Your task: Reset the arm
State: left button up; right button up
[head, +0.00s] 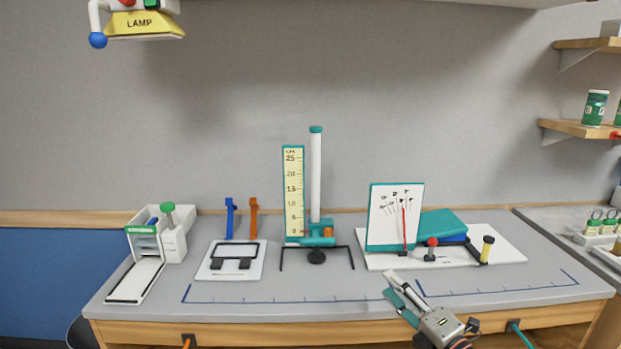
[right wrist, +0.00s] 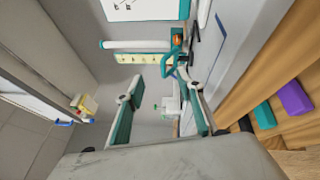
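My right gripper (head: 390,284) is over the front part of the grey bench (head: 360,310), right of the middle, with its fingers pointing up and left in the head view. In the right wrist view its two teal-padded fingers (right wrist: 162,86) stand wide apart with nothing between them. The gripper is empty and appears clear of the bench-top items. My left gripper and left arm are in neither view.
A ruler stand with a white tube (head: 316,178) stands mid-bench. A white dial board (head: 395,218) is behind my right gripper. A white box device (head: 172,240) and a flat plate (head: 232,272) are at left. Shelves (head: 580,128) hang at right. The front middle is clear.

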jog(key=s+d+f+m+g+h, duration=0.35)
jog(key=s+d+f+m, duration=0.25)
jog(key=s, duration=0.5)
jog(key=s+d+f+m+g+h, duration=0.3)
jog(key=s+d+f+m+h, duration=0.25)
jog(key=s, duration=0.45)
jog(key=s+d+f+m+g+h, duration=0.45)
jog(key=s+d+m, duration=0.2)
jog(key=s, duration=0.45)
jog(key=w+a+f+m+t+y, duration=0.2)
jog(key=a+f+y, duration=0.5)
jog(key=a+f, duration=0.7)
jog(key=a+m+t, duration=0.1)
jog(key=a+t, duration=0.1)
jog(key=a, duration=0.1)
jog(key=shift+f+t, duration=0.2)
jog(key=shift+t, duration=0.1)
